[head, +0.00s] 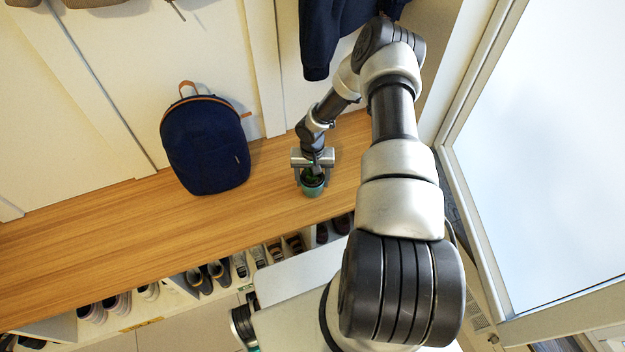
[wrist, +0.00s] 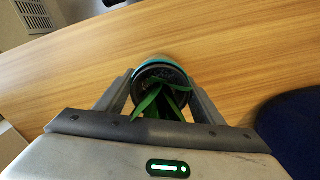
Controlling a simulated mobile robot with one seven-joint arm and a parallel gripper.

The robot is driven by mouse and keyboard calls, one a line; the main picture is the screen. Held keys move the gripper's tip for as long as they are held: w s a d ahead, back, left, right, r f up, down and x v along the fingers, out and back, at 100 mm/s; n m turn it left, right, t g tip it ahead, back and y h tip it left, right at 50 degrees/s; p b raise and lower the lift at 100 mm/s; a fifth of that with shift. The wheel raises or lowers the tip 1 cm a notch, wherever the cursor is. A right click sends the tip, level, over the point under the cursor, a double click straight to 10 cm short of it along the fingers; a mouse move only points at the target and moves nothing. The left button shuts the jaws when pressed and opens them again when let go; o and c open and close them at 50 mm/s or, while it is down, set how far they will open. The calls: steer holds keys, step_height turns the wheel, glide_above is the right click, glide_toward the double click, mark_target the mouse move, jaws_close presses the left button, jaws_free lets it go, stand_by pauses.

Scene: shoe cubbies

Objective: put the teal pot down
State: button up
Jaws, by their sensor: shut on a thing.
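The teal pot (head: 313,190) with a green plant in it is at the wooden bench top, near its right end. My gripper (head: 313,180) is shut on the pot from above, with one finger on each side. In the wrist view the pot's teal rim (wrist: 152,60) shows between the two fingers, with dark soil and long green leaves (wrist: 160,100) inside. The pot looks upright and at or just above the wood. I cannot tell whether its base touches the bench, as the underside is hidden.
The wooden bench top (head: 110,225) is clear to the left. A navy backpack (head: 205,145) stands on it against the wall, left of my gripper. Dark clothing (head: 340,30) hangs above. Several shoes (head: 200,278) sit in cubbies below the front edge. A large pale framed panel (head: 550,150) is at right.

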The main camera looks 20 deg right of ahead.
steer(key=shift+f, duration=0.15)
steer(key=o, duration=1.2)
steer(key=shift+c, duration=0.2)
